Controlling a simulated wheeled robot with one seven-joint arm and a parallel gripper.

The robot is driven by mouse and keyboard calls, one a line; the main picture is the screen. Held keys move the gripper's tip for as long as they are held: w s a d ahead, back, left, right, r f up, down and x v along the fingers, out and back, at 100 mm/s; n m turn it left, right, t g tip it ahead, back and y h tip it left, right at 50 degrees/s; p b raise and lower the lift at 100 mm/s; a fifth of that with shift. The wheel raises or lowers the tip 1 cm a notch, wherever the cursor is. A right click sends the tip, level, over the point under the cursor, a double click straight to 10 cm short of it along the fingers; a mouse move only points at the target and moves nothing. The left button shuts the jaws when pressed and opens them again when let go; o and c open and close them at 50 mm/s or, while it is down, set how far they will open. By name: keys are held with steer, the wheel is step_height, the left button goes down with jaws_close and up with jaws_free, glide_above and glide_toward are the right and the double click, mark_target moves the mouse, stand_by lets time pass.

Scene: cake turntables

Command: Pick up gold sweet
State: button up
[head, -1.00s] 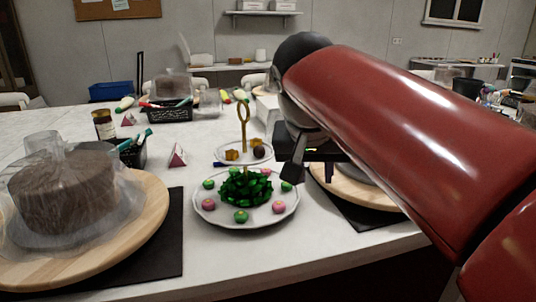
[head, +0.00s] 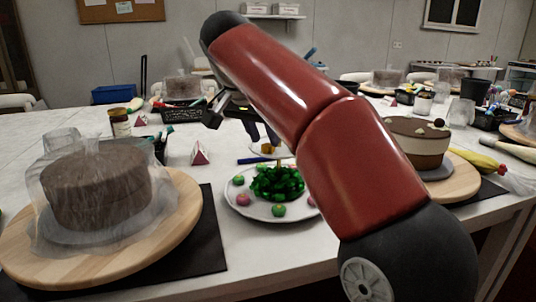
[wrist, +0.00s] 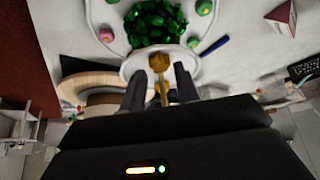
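A gold sweet (head: 268,148) sits on the small upper plate (head: 256,151) of a two-tier stand, partly hidden by my arm. It also shows in the wrist view (wrist: 159,61), on the upper plate (wrist: 135,66), just beyond and between my fingertips. My gripper (head: 262,139) is above the stand, fingers pointing down. In the wrist view my gripper (wrist: 160,78) is open, with a finger on each side. The stand's gold handle (wrist: 164,94) shows between the fingers. The other sweets on the upper plate are hidden.
The lower plate (head: 240,208) carries green leaves (head: 275,183) and several pink and green sweets. A covered chocolate cake (head: 95,188) stands at left on a wooden turntable. Another cake (head: 415,140) is at right. A blue pen (head: 250,160) lies behind the stand.

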steer(key=shift+x, duration=1)
steer(key=c, duration=0.6)
steer(key=shift+r, duration=0.1)
